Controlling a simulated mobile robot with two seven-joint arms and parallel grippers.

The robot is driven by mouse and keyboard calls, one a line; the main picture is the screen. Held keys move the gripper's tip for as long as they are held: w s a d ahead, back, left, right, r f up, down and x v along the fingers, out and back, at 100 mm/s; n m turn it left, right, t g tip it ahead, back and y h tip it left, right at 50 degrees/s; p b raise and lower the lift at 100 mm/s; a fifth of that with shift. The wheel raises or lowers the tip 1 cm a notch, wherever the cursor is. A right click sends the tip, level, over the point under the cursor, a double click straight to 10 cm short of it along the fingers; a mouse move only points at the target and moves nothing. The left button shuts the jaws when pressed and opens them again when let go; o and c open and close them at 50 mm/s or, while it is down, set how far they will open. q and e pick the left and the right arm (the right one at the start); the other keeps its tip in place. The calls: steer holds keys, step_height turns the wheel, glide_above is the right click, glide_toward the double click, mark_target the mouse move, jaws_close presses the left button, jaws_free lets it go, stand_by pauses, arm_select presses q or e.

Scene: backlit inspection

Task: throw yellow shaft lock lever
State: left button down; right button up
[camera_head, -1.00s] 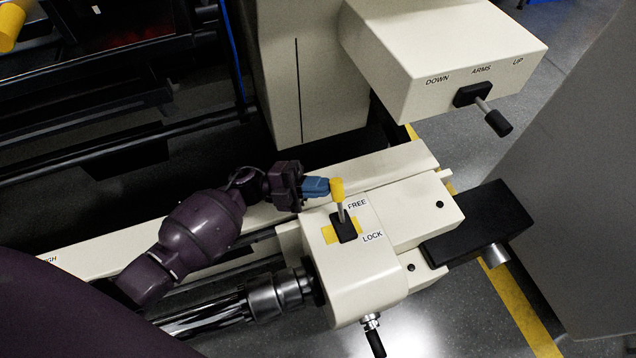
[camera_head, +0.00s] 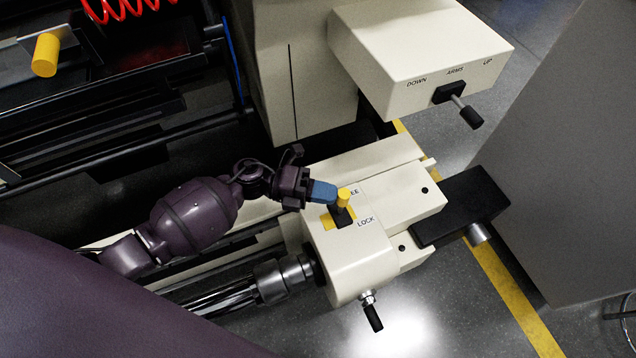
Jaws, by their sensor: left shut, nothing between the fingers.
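The shaft lock lever has a yellow knob (camera_head: 344,195) on a short stem. It rises from a black boot (camera_head: 341,216) on a yellow patch atop the cream housing (camera_head: 345,255). The LOCK label (camera_head: 366,221) is readable; the knob partly covers the FREE label (camera_head: 354,190). The stem looks short from this view; its exact tilt is hard to tell. My left gripper (camera_head: 325,193) is shut and empty, its blue fingertips just left of the knob, touching it or very close. My right gripper is not in view.
A cream box (camera_head: 420,60) with a black-handled ARMS lever (camera_head: 465,110) stands behind to the right. A black block (camera_head: 460,205) juts out right of the housing. A black-handled lever (camera_head: 372,316) sticks out in front.

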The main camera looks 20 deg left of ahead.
arm_select(q)
steer(key=shift+s+d+r+m+y+p, duration=0.4)
steer(key=shift+d+r+m+y+p, duration=0.15)
steer(key=shift+m, duration=0.25)
steer(key=shift+s+d+f+m+y+p, duration=0.4)
steer(key=shift+s+d+m+y+p, duration=0.1)
steer(key=shift+s+d+m+p, duration=0.1)
steer(key=shift+s+d+f+m+y+p, duration=0.35)
steer(key=shift+s+d+m+y+p, duration=0.15)
steer(key=shift+s+p, duration=0.1)
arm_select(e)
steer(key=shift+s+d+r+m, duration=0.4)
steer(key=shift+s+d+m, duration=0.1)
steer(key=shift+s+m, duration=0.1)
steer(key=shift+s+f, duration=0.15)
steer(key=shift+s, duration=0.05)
arm_select(q)
steer(key=shift+a, duration=0.15)
